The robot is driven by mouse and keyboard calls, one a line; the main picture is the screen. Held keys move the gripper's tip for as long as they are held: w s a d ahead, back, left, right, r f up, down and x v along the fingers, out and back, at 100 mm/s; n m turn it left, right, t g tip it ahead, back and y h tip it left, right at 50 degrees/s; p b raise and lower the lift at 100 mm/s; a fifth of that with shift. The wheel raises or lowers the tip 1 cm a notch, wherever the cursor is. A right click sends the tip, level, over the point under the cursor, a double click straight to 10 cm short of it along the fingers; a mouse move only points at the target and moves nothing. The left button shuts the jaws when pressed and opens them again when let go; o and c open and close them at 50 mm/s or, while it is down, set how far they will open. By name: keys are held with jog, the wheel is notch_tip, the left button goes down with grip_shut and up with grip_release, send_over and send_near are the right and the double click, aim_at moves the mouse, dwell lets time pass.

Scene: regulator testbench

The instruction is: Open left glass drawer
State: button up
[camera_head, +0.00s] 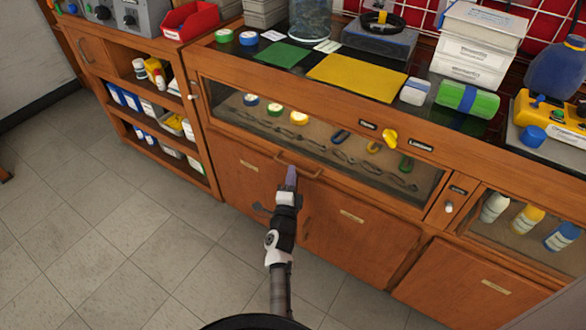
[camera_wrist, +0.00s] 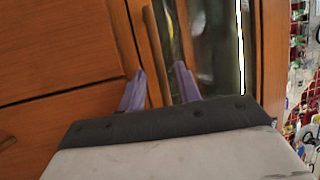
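The left glass drawer (camera_head: 245,136) is the wide glass-fronted one in the middle of the wooden bench. It looks shut, with tools and coloured-capped items behind its glass. Its wooden bar handle (camera_head: 285,159) is on the lower rail. My gripper (camera_head: 291,176) is at this handle, reaching up from the front. In the wrist view, the two purple fingers of my gripper (camera_wrist: 160,88) are apart, one on each side of the handle bar (camera_wrist: 151,45). Gaps show between the bar and both fingers. Whether the bar lies deep between the fingertips is hard to tell.
A smaller glass drawer (camera_head: 520,238) with bottles is at the right. Cupboard doors (camera_head: 358,240) lie below the drawer. An open shelf (camera_head: 155,110) stands at the left. The benchtop holds a yellow mat (camera_head: 355,77) and boxes. The tiled floor (camera_head: 130,230) in front is clear.

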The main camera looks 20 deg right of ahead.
jog(key=shift+x, duration=1.85)
jog(key=shift+a, duration=0.1)
grip_shut()
